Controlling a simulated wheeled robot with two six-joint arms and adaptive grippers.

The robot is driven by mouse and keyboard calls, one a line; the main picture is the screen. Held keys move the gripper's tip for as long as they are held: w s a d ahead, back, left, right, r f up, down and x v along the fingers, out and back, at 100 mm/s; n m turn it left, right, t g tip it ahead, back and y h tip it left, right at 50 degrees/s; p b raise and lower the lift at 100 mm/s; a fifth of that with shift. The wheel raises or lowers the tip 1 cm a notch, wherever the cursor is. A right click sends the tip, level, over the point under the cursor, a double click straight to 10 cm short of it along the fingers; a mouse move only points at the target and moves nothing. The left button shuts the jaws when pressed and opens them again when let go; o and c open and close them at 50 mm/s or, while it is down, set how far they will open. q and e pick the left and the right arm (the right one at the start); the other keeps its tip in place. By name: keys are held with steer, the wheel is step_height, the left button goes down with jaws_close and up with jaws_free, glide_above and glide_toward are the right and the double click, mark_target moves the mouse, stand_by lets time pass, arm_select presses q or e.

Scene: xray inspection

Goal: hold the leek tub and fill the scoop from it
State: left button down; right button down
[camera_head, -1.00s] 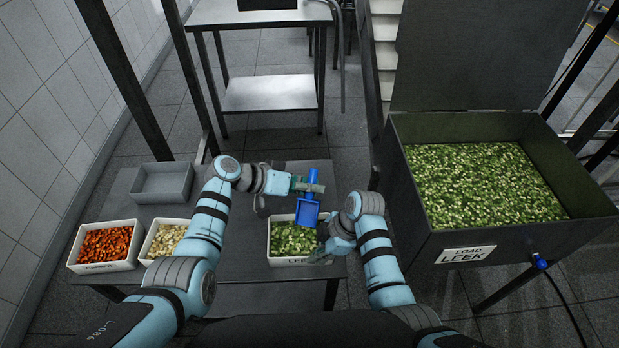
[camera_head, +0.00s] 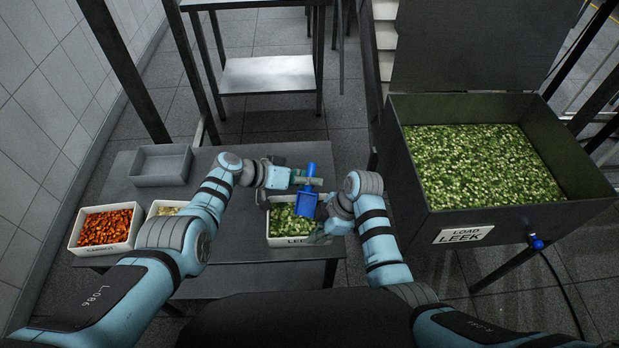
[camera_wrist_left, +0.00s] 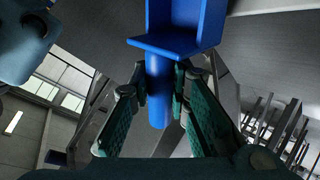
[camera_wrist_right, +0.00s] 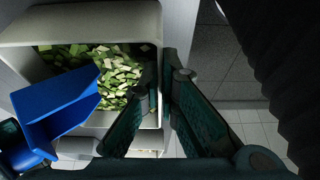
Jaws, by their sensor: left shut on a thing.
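The blue scoop (camera_head: 306,203) is held by my left gripper (camera_head: 307,181), shut on its handle (camera_wrist_left: 159,92). The scoop's pan hangs over the right part of the leek tub (camera_head: 280,241), a white tub of chopped green leek on the table. In the right wrist view the pan (camera_wrist_right: 62,110) reaches over the tub's opening and looks empty. My right gripper (camera_wrist_right: 163,72) is shut on the tub's side wall, one finger inside and one outside. In the head view my right gripper (camera_head: 322,228) is at the tub's right front corner, its fingertips partly hidden.
A white tub of orange pieces (camera_head: 106,228) and a pale-filled tub (camera_head: 160,209) stand left, the latter partly behind my left arm. An empty grey tray (camera_head: 160,165) lies behind them. A large leek bin (camera_head: 462,230) stands to the right.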

mark_target(306, 210)
arm_select(q)
steer(key=shift+f, duration=0.3)
stand_by(0.5)
steer(key=shift+s+a+f, duration=0.1)
steer(key=shift+s+a, duration=0.1)
steer(key=shift+s, duration=0.5)
steer(key=shift+s+a+r, duration=0.1)
steer(key=shift+s+a, duration=0.1)
steer(key=shift+s, duration=0.45)
steer(key=shift+s+a+f, duration=0.1)
steer(key=shift+s+a, duration=0.1)
steer(key=shift+s, duration=0.5)
stand_by(3.7)
steer(key=shift+w, duration=0.15)
stand_by(0.4)
steer(key=shift+w+d+r, duration=0.2)
steer(key=shift+w, duration=0.45)
steer(key=shift+w+d+r, duration=0.15)
steer(key=shift+w+d, duration=0.05)
steer(key=shift+w, duration=0.4)
steer(key=shift+w+d+r, duration=0.2)
steer(key=shift+w, duration=0.45)
